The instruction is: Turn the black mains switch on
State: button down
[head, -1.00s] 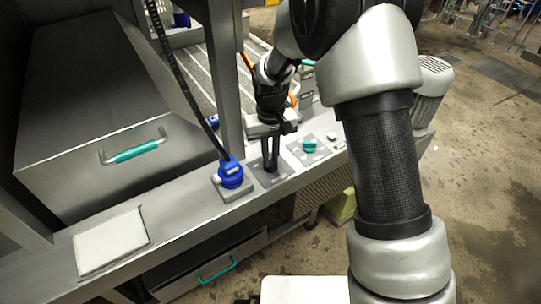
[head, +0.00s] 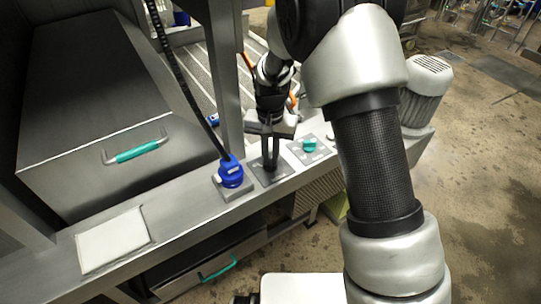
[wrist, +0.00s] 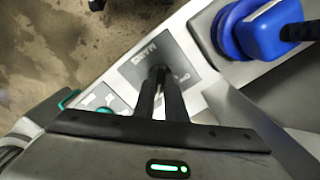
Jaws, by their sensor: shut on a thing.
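The mains switch plate (wrist: 180,55) is a dark grey square marked MAINS in the wrist view. It also shows in the head view (head: 259,172), on the steel ledge between a blue plug and a teal knob. My gripper (head: 271,166) points down onto this plate. In the wrist view my gripper's fingers (wrist: 160,72) come close together at the plate's middle. They are shut on the mains switch, whose black knob is mostly hidden between them. I cannot make out which way the knob is turned.
A blue plug (head: 230,173) with a black cable stands just left of the plate. A teal knob (head: 309,145) on a light panel is just right. A steel upright (head: 224,80) rises behind. A pale pad (head: 113,240) lies on the ledge at left.

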aim_at(270, 160)
jog(key=c, duration=1.8)
grip_release()
jog(key=shift+r, duration=0.1)
notch_tip(270, 160, up, 17)
jog(key=p, duration=0.2)
jog(key=shift+r, duration=0.15)
